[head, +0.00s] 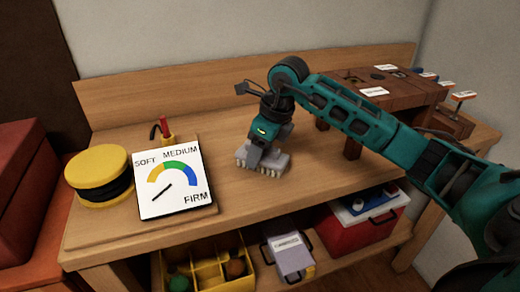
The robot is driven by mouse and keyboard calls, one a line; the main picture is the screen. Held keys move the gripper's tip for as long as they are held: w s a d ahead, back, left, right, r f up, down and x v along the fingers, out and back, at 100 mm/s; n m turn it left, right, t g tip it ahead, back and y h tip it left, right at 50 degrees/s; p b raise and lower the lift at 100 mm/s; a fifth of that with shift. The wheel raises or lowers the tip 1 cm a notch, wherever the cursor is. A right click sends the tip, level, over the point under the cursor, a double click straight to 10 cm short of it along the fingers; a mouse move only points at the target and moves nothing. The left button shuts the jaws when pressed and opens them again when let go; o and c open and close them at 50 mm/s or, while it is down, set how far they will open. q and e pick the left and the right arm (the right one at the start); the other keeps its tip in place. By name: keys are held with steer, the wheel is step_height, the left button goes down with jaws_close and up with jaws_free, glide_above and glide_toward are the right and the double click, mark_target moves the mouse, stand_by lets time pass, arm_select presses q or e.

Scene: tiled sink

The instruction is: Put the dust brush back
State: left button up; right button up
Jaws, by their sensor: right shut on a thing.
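My right arm reaches in from the right, and its gripper (262,148) points down over the middle of the bench. It is shut on a grey block with pale bristles along its lower front edge, which looks like the dust brush (274,162). The brush is at or just above the bench top; I cannot tell whether it touches. The fingers and wrist hide part of it. My left gripper is not in view.
On the wooden bench (235,205), a gauge card (172,205) marked soft, medium and firm stands beside a yellow round pad (98,165). A brown wooden rack (385,90) stands at the back right. Below are a yellow divided bin (205,275), a grey box (290,255) and a red box (360,235).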

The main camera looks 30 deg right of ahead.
steer(key=shift+f, duration=0.15)
steer(key=o, duration=1.2)
steer(key=shift+s+d+r, duration=0.1)
steer(key=shift+r, duration=0.45)
arm_select(q)
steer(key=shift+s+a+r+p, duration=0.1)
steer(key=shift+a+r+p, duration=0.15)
steer(key=shift+p, duration=0.4)
arm_select(e)
steer(key=v, duration=1.1)
steer(key=shift+r, duration=0.1)
